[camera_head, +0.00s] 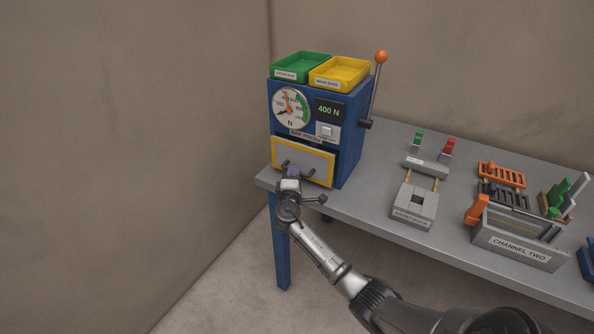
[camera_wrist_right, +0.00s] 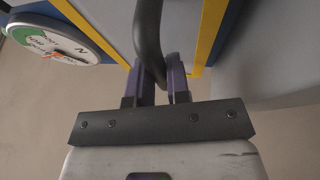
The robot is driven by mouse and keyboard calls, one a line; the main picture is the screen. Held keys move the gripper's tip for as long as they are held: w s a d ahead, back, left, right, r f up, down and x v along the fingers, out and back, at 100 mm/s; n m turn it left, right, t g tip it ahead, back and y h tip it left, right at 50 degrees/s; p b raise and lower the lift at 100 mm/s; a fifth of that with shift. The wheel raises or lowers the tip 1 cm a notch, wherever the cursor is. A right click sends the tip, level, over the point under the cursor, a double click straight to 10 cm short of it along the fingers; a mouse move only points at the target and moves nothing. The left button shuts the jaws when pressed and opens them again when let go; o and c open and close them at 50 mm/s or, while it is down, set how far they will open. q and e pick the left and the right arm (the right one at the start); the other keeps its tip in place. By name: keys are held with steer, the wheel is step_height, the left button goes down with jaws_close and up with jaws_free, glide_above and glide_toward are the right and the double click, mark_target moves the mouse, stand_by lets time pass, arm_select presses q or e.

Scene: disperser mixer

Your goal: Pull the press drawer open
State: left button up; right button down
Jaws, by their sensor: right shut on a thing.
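The blue press (camera_head: 354,140) stands at the left end of the grey table. Its drawer (camera_head: 318,165) has a grey front with a yellow border, low on the press; a dark gap shows above the front. My right gripper (camera_head: 292,172) is at the drawer front. In the right wrist view its purple fingers (camera_wrist_right: 161,82) are shut on the dark curved drawer handle (camera_wrist_right: 148,42), which passes between them. The fingers hide part of the handle. My left gripper is not in view.
Green (camera_head: 301,66) and yellow (camera_head: 340,73) trays sit on the press, beside a lever with an orange knob (camera_head: 380,57). A grey block fixture (camera_head: 414,205) and the Channel Two box (camera_head: 519,248) stand to the right. Floor is clear before the drawer.

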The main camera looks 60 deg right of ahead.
steer(key=a, duration=1.9)
steer(key=shift+s+p, duration=0.3)
steer(key=shift+s, duration=0.1)
steer(key=shift+a, duration=0.1)
steer(key=c, duration=1.1)
jaws_free()
steer(key=v, duration=1.4)
steer(key=shift+p, duration=0.4)
steer(key=shift+r, duration=0.1)
